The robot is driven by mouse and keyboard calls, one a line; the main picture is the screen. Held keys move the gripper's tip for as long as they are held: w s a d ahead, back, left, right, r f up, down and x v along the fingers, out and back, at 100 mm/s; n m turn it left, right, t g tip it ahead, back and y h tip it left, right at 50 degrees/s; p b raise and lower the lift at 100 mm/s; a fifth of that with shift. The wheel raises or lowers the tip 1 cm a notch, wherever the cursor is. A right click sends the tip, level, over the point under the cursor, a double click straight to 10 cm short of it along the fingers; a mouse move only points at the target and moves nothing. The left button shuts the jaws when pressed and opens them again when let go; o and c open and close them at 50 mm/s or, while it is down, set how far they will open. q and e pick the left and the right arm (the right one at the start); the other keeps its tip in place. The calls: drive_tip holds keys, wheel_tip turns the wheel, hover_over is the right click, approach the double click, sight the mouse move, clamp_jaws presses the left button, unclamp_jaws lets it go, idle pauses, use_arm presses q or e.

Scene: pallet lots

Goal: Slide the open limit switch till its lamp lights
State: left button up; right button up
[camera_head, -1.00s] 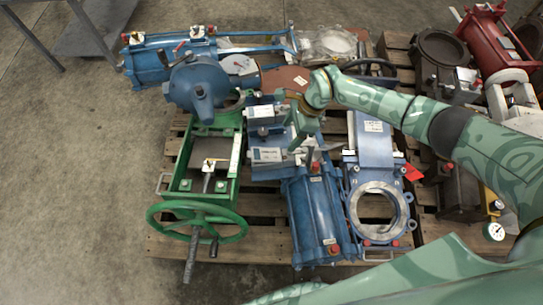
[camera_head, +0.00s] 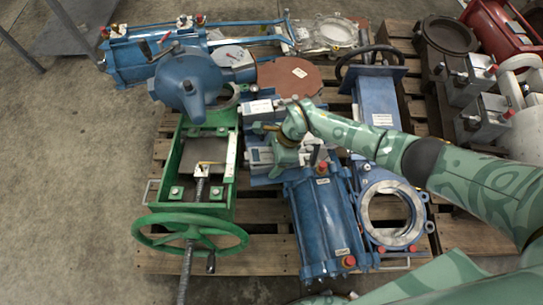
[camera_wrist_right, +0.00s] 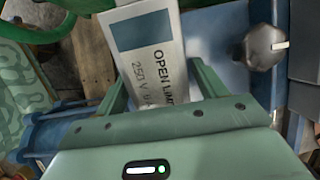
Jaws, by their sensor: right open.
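The open limit switch (camera_wrist_right: 152,50) fills the top middle of the right wrist view. It is a pale box with a blue-grey panel and the printed words OPEN LIMIT and 250 V. In the head view it appears to be the small grey box (camera_head: 259,155) beside the blue cylinder. My right gripper (camera_wrist_right: 163,85) is open, one finger on each side of the box; contact is unclear. It also shows in the head view (camera_head: 275,146), over the blue valve assembly. I cannot make out a lit lamp on the switch. My left gripper is out of view.
A green valve frame with a green handwheel (camera_head: 190,232) stands to the left. A blue cylinder (camera_head: 318,222) lies just below the gripper. A blue gate valve (camera_head: 378,110) lies to the right. A silver knob (camera_wrist_right: 265,47) is right of the switch. Bare floor lies left.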

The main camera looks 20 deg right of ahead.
drive_tip(key=c, duration=1.3)
drive_tip(key=shift+w+r, duration=0.1)
drive_tip(key=shift+w, duration=0.1)
drive_tip(key=shift+c, duration=0.2)
drive_tip(key=shift+w+d+f, duration=0.1)
drive_tip(key=shift+w+f, duration=0.1)
drive_tip(key=shift+w, duration=0.1)
drive_tip(key=shift+r, duration=0.1)
drive_tip(key=o, duration=1.3)
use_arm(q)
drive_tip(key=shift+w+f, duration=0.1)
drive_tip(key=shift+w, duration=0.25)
use_arm(e)
drive_tip(key=shift+o, duration=0.2)
